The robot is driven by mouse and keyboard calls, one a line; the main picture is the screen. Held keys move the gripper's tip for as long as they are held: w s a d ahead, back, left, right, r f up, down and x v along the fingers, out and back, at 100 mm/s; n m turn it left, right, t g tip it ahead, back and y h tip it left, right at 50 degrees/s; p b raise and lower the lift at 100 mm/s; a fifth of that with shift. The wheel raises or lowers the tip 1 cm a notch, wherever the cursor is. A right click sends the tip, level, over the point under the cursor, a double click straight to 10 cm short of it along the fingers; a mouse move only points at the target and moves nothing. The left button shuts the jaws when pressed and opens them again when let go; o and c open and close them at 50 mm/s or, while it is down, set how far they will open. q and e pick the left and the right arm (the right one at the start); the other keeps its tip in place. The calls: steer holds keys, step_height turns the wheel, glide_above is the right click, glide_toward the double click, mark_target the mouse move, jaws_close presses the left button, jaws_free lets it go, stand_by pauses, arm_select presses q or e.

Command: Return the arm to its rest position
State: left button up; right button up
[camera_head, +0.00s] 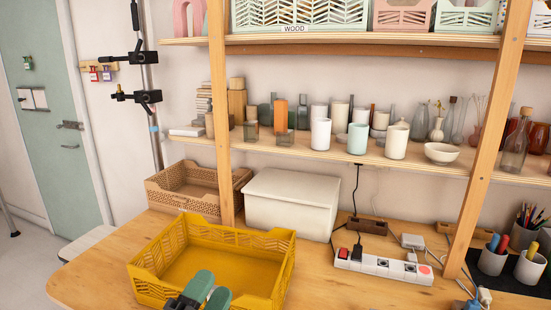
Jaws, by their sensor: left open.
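My left gripper (207,291) shows at the bottom of the head view, with green-tipped fingers. The fingers are apart and nothing shows between them. The gripper is in front of the yellow crate (160,288) and overlaps its near side in the picture. I cannot tell whether it touches the crate. The crate is an open basket with slotted walls on the wooden table, and the part of its floor that shows is empty. My right gripper is not in view.
A white lidded box (292,205) and a brown basket (180,192) stand behind the crate. A power strip (383,267) and pen cups (529,268) are on the right. A shelf (300,152) of cups and vases hangs above, between wooden posts (222,120).

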arm_select(q)
steer(key=s+a+f+n+g+y, duration=0.2)
steer(key=a+f+n+g+y, duration=0.3)
steer(key=f+n+y, duration=0.4)
steer(key=s+a+f+n+g, duration=0.3)
steer(key=s+f+n+g, duration=0.25)
steer(key=s+f, duration=0.35)
steer(key=s+a+f+n+g, duration=0.2)
steer(key=s+f+n+g, duration=0.2)
steer(key=s+f+g, duration=0.5)
step_height(320, 180, down, 23)
steer(key=s+t, duration=0.2)
steer(key=s+a+f+g, duration=0.2)
steer(key=s+a+f, duration=0.1)
steer(key=s+f, duration=1.3)
steer(key=shift+s+f+m+y, duration=0.3)
steer(key=shift+s+f+m, duration=0.1)
steer(key=shift+f, duration=0.5)
